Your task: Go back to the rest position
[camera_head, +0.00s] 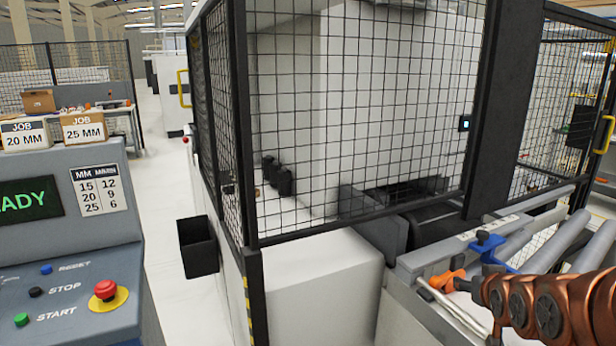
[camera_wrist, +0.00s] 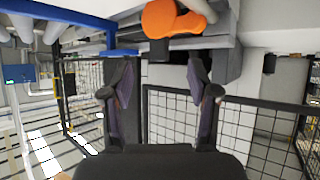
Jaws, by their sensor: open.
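In the wrist view my gripper (camera_wrist: 160,68) is open, with its two dark fingers spread apart. Nothing is between them. An orange handle (camera_wrist: 172,18) shows beyond the fingertips at the top of that view, apart from them as far as I can tell. In the head view the orange handle (camera_head: 446,280) sits on the roller conveyor's near rail, beside a blue clamp (camera_head: 487,247). My copper-coloured arm enters at the lower right of the head view, close to the rail. The gripper itself cannot be made out there.
A caged machine (camera_head: 350,110) with black mesh fills the middle. The conveyor rail (camera_head: 465,245) and rollers (camera_head: 590,245) lie at the right. A control panel (camera_head: 70,250) with a red stop button (camera_head: 106,289) stands at the left. A black bin (camera_head: 198,246) hangs by the cage; the aisle floor is clear.

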